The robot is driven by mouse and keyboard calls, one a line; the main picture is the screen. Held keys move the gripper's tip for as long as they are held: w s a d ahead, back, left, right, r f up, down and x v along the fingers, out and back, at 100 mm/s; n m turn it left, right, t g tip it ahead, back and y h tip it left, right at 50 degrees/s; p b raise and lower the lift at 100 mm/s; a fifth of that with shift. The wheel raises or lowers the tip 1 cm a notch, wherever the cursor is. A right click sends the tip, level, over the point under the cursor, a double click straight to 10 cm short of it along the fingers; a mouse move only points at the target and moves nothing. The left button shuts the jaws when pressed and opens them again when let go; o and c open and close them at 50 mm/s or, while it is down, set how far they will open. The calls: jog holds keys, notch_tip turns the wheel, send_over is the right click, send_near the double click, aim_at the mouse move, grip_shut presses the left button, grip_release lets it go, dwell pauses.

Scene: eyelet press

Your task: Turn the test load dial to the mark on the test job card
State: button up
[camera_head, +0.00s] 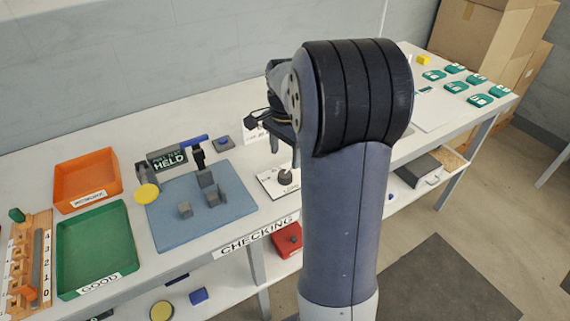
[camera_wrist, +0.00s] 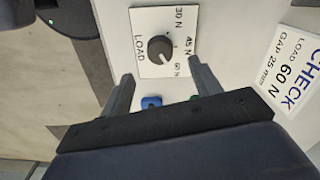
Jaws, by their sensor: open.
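The test load dial (camera_wrist: 160,48) is a dark round knob on a white plate (camera_wrist: 145,17) marked LOAD, 30 N, 45 N and 60 N. Its pointer is too small to read surely. In the head view the dial (camera_head: 286,176) stands on the table left of my arm. The job card (camera_wrist: 290,70) reads CHECK, LOAD 60 N, GAP 25 mm, and lies right of the dial in the wrist view. My gripper (camera_wrist: 160,69) is open and empty, its fingertips apart on the near side of the knob.
A blue mat (camera_head: 170,222) with grey blocks and a HELD display (camera_head: 167,159) are left of the dial. Green (camera_head: 97,250) and orange (camera_head: 87,180) trays stand farther left. A small blue button (camera_wrist: 151,102) sits beside the dial plate. Teal pieces (camera_head: 456,87) lie at the far right.

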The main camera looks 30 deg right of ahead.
aim_at(285, 173)
notch_tip(285, 173, up, 4)
jog(key=shift+r, duration=0.1)
dwell(0.4)
notch_tip(285, 173, down, 11)
dwell(0.5)
